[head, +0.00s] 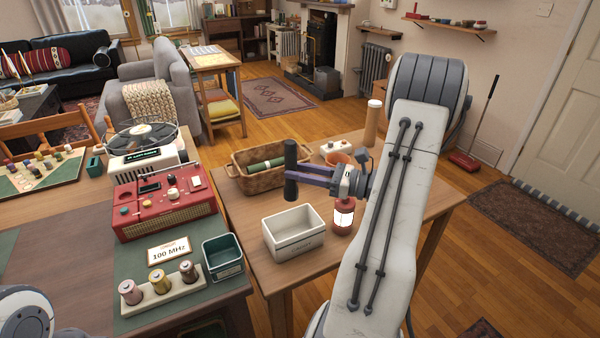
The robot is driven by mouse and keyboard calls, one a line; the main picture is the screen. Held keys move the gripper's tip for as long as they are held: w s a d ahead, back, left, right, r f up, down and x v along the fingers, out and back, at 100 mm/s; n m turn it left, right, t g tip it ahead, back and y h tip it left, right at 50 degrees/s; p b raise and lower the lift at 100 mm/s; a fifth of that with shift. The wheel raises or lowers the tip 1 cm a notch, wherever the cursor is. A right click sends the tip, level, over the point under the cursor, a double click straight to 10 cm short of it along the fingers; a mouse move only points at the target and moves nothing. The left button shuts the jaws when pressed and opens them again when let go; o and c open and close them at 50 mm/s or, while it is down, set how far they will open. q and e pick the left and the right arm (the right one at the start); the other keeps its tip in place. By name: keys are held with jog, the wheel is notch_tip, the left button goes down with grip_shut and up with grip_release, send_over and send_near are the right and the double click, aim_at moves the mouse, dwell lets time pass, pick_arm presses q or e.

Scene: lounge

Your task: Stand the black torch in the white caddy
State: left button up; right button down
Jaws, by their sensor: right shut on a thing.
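The black torch (291,158) is upright in my right gripper (292,178), whose fingers are shut on it. My right arm comes in from the right side of the picture. The torch is in the air, and in the picture it shows just above the back of the white caddy. The white caddy (283,244) is a box with an open top, standing on the wooden side table (254,262). Its inside looks empty, as far as it shows. My left gripper is not in view; only a piece of my left arm shows at the bottom left.
A wicker basket (242,158) with a green rolled thing (262,166) is behind the caddy. A red jar (343,216) stands right of it, partly behind my arm. A dark green bin (222,257) and a red radio (166,203) are on the left table.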

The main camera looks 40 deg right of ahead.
aim_at(297, 188)
jog(key=shift+f+b, duration=2.3)
jog(key=shift+f, duration=0.2)
notch_tip(297, 188, down, 6)
jog(key=b, duration=0.3)
jog(key=shift+f, duration=0.2)
jog(key=c, duration=0.5)
grip_release()
jog(key=shift+s, duration=0.1)
jog(key=v, duration=1)
jog(key=shift+s, duration=0.15)
